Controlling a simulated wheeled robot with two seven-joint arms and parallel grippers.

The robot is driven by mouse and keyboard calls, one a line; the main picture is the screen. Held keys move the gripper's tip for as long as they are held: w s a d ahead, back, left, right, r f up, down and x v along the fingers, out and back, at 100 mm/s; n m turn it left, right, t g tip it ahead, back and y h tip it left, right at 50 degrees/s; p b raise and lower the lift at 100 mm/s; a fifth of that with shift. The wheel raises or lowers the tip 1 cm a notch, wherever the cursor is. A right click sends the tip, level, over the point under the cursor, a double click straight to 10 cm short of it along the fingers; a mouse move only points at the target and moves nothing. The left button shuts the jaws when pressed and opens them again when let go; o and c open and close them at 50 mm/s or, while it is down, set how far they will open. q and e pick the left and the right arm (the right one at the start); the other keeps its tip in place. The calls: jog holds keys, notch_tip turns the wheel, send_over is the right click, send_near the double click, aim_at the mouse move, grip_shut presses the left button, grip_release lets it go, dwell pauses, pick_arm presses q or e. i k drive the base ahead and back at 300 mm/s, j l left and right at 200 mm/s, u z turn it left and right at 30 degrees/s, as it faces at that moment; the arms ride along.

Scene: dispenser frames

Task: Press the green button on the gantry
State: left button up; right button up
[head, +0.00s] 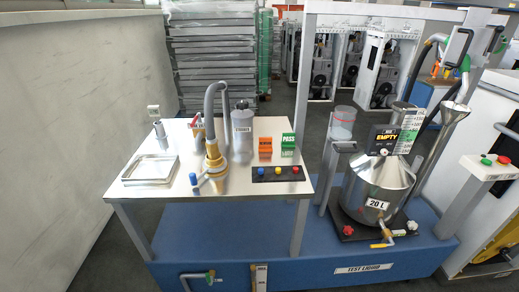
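A green button (487,161) sits on top of a white control box (490,170) at the right side of the head view. A red button (504,160) is beside it, to its right. The box is on the right, by a tall white cabinet. A grey gantry frame (306,70) has a post and a top beam spanning the upper right. Neither of my grippers is in view, so their distance from the button cannot be told.
A white table (140,190) holds a tray, a pump with a grey hose and a panel of coloured buttons (278,174). A steel 20 L vessel (372,185) stands on a blue base (320,245), left of the control box. A grey wall (75,120) bounds the left.

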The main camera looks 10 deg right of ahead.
aim_at(485, 161)
jog(key=z, duration=1.3)
